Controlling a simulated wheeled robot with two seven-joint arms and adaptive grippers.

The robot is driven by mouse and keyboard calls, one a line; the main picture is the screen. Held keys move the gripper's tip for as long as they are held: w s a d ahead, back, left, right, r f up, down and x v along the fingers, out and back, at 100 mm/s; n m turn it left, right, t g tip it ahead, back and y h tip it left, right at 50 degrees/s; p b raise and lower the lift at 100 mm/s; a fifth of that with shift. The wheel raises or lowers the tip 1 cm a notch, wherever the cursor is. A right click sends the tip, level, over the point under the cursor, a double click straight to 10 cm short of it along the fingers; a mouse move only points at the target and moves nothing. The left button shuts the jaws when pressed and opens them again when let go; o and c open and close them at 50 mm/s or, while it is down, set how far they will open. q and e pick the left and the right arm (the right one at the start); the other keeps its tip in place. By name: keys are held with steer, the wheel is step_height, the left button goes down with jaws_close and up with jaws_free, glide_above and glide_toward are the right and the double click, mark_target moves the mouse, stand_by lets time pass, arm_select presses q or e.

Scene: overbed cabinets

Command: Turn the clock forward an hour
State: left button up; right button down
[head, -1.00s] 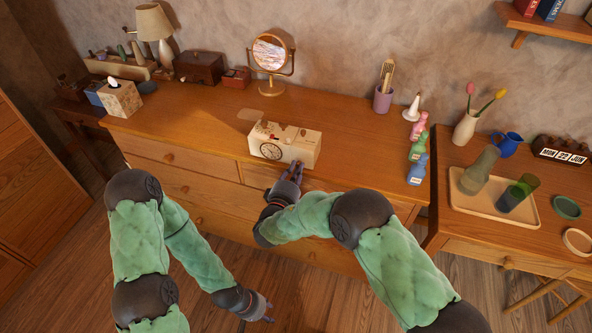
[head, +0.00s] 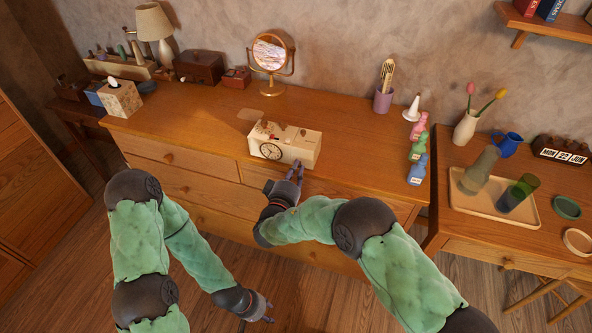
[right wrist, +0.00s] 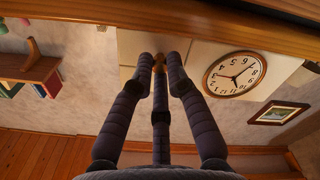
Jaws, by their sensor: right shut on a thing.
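The clock is a cream box (head: 310,148) with a round white dial (head: 271,151), standing at the front edge of the wooden dresser. In the right wrist view the dial (right wrist: 234,74) shows large and upside down, with dark hands and a brown rim. A small brass knob (right wrist: 158,64) sits on the box's front beside the dial. My right gripper (head: 297,169) is at the front of the box. Its fingers (right wrist: 159,72) are shut on the knob, one on each side. My left gripper (head: 258,321) hangs low in front of the drawers, its fingers apart and empty.
A round mirror (head: 271,54) stands behind the clock. A purple cup (head: 383,101) and several coloured bottles (head: 417,151) stand to its right. The dresser top (head: 200,110) left of the clock is mostly clear. A flip calendar (head: 563,150) stands on the right-hand table.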

steer(key=shift+a+m, duration=0.1)
steer(key=shift+m, duration=0.3)
steer(key=c, duration=1.5)
jaws_free()
steer(key=shift+s, duration=0.1)
steer(key=v, duration=1.2)
steer(key=shift+r, duration=0.1)
